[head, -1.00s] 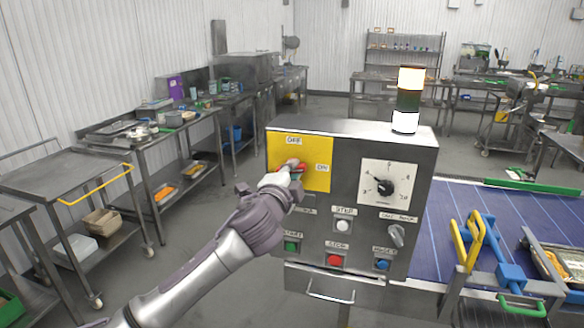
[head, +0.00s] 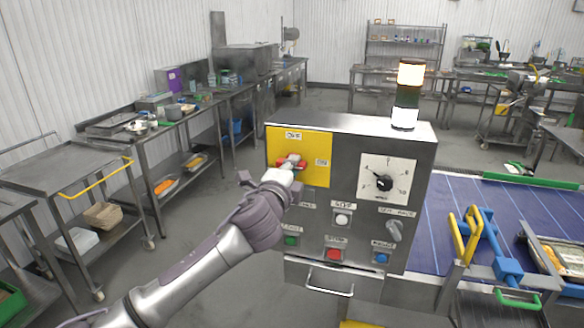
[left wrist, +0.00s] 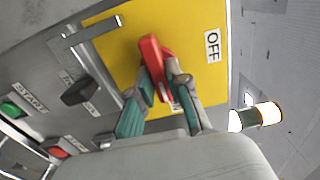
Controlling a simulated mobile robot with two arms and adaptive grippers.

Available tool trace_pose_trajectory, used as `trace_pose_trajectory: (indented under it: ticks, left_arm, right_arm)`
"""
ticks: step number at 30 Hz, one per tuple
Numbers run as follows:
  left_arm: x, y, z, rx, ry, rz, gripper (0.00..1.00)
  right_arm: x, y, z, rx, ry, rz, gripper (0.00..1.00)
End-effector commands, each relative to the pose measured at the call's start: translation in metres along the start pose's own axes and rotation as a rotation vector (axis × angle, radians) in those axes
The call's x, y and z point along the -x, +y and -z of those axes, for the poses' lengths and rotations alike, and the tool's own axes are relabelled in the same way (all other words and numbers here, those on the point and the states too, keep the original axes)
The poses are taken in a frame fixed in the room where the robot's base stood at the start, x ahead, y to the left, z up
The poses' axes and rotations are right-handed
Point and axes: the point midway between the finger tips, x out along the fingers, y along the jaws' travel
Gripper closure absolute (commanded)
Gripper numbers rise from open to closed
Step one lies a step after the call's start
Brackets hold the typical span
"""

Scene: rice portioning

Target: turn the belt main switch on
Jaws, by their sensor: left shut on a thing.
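The belt main switch is a red handle (head: 291,160) on a yellow plate (head: 316,147) at the upper left of the grey control box. OFF is marked above the handle and ON to its right. The handle lies roughly crosswise, about in line with ON. My left gripper (head: 287,170) comes from below left and covers part of it. In the left wrist view, the two fingers of my left gripper (left wrist: 160,98) are on either side of the red handle (left wrist: 152,60), shut on it, with OFF to the right. My right gripper is not in view.
A lit signal lamp (head: 408,90) stands on top. The blue conveyor belt (head: 465,195) runs to the right. Steel tables stand at the left.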

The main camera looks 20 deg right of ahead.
Motion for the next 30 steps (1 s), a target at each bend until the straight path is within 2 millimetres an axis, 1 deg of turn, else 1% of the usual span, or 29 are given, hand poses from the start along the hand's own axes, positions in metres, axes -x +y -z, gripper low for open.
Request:
trace_pose_trajectory:
  ticks: [1,2,3,6,15,19,23,30]
  left_arm:
    - [0.000,0.001,0.000,-0.004,-0.001,-0.001,1.00]
    - [0.000,0.001,0.000,-0.004,-0.001,-0.001,0.80]
    - [0.000,0.001,0.000,-0.004,-0.001,-0.001,0.73]
    - [0.000,0.001,0.000,-0.002,-0.001,-0.001,0.58]
    - [0.001,0.001,0.000,0.000,-0.001,-0.001,0.58]
    - [0.008,0.001,0.000,0.001,-0.001,-0.001,0.58]
    - [0.025,0.001,0.000,0.001,0.001,0.000,0.58]
    - [0.072,0.001,0.000,0.000,0.000,-0.001,0.58]
  right_arm:
    - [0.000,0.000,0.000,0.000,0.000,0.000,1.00]
    - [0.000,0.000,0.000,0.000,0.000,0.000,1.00]
    - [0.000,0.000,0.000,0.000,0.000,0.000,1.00]
    - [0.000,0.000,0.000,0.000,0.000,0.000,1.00]
    - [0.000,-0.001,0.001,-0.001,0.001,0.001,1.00]
    - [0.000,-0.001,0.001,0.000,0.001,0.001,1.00]
    - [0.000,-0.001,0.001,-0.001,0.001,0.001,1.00]
    - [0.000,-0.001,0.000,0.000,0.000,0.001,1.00]
